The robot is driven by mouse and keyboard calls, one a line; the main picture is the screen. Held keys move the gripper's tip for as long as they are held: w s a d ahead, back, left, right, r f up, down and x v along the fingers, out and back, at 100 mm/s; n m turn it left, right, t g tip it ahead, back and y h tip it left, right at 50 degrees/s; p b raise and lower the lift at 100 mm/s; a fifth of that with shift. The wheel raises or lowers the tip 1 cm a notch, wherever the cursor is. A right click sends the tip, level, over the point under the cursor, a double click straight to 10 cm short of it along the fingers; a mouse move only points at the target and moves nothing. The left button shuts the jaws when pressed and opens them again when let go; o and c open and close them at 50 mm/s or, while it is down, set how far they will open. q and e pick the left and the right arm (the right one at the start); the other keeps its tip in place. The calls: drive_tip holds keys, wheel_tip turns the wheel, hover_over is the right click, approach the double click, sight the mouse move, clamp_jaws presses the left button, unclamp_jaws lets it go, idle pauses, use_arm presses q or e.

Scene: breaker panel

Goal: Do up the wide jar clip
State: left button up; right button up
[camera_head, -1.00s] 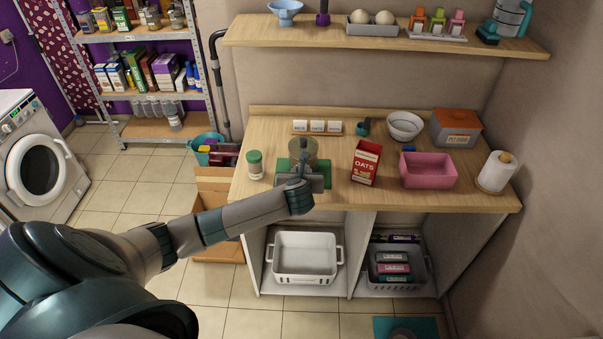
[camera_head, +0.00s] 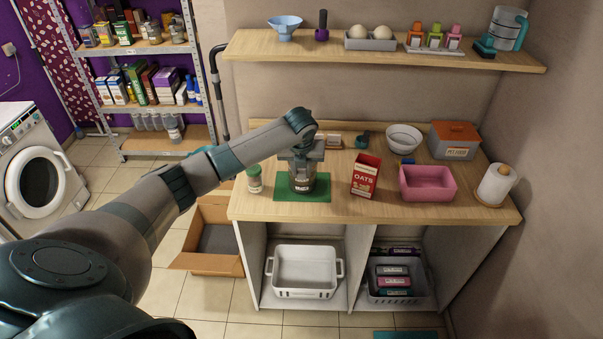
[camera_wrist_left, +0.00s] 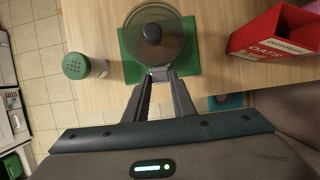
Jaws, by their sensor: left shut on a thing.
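The wide glass jar (camera_head: 301,184) stands upright on a green mat (camera_head: 282,190) on the wooden counter. In the left wrist view the jar (camera_wrist_left: 157,45) shows from above with a glass lid and a round dark knob (camera_wrist_left: 152,33) in the middle. My left gripper (camera_head: 303,156) is over the near side of the jar top and hides much of the lid in the head view. In the left wrist view the left gripper's fingertips (camera_wrist_left: 160,79) are closed on the pale metal clip (camera_wrist_left: 160,73) at the jar's rim. Whether the clip is latched is hard to tell. My right gripper is not in view.
A green-lidded shaker (camera_head: 254,180) stands left of the mat, and a red oats box (camera_head: 365,176) stands to the right. Further right are a pink bin (camera_head: 427,184) and a paper roll (camera_head: 496,184). A shelf (camera_head: 390,54) runs above the counter.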

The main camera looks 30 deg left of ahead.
use_arm(q)
drive_tip(key=shift+a, duration=0.1)
idle(0.3)
drive_tip(key=o, duration=1.1)
drive_tip(key=shift+w, duration=0.1)
drive_tip(key=shift+c, duration=0.2)
drive_tip(key=shift+s+r+b, duration=0.2)
drive_tip(key=shift+r+b, duration=0.15)
drive_tip(key=shift+r, duration=0.3)
drive_tip(key=b+v, duration=0.5)
drive_tip(key=v, duration=1.1)
drive_tip(key=shift+w, duration=0.2)
